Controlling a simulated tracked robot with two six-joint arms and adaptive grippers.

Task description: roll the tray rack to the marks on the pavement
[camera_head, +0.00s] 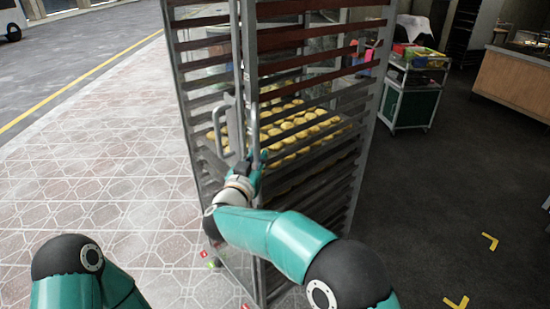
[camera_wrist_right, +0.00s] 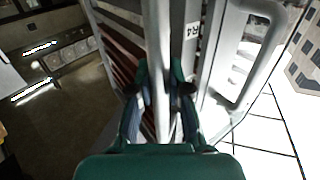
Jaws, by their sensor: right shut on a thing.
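The tall metal tray rack (camera_head: 361,150) stands upright in the middle of the head view, at the edge between pale paving and dark floor. A tray of golden rolls (camera_head: 300,125) shows inside it. My right gripper (camera_head: 256,166) is shut on a vertical handle bar on the rack's near side. The right wrist view shows its fingers (camera_wrist_right: 163,95) around the bar, with a second, free handle (camera_wrist_right: 262,50) beside it. Yellow corner marks (camera_head: 490,241) lie on the dark floor to the right, apart from the rack. Only my left arm's links show; its gripper is out of frame.
A small cart (camera_head: 414,90) with coloured boxes stands behind and right of the rack. A wooden counter (camera_head: 516,82) is at the far right. Patterned paving (camera_head: 90,190) and a road lie to the left.

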